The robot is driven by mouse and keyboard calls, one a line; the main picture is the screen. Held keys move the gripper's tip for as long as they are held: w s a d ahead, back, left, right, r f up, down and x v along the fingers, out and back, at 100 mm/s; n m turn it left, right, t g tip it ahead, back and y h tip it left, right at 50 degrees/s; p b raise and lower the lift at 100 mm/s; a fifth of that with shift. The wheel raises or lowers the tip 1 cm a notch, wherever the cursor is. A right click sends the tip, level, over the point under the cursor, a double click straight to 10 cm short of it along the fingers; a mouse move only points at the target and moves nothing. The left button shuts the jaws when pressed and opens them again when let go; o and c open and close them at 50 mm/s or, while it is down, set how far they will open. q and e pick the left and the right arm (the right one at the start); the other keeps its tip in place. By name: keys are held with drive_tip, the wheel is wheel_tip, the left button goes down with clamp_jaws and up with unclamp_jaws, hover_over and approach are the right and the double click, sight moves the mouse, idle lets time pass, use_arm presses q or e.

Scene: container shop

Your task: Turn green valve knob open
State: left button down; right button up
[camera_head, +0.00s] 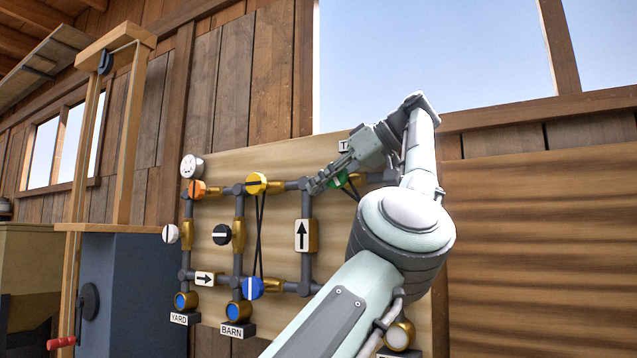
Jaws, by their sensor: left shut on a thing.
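The green valve knob (339,181) is on the upper pipe run of the wooden valve board (330,235), right of the yellow knob. My left gripper (322,184) reaches in from the right and above and is shut on the green knob. Its fingers and wrist cover part of the knob, so the exact angle of its white mark is hard to tell. My left arm crosses the lower right of the board and hides pipes behind it. My right gripper is not in view.
A yellow knob (257,183), an orange knob (197,189), a black knob (221,235) and a blue knob (255,287) sit close by on the pipes. A gauge (192,167) is at the upper left. A blue cabinet (125,290) stands left of the board.

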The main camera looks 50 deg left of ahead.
use_arm(q)
drive_tip(key=c, duration=1.8)
unclamp_jaws()
drive_tip(key=shift+o, duration=0.2)
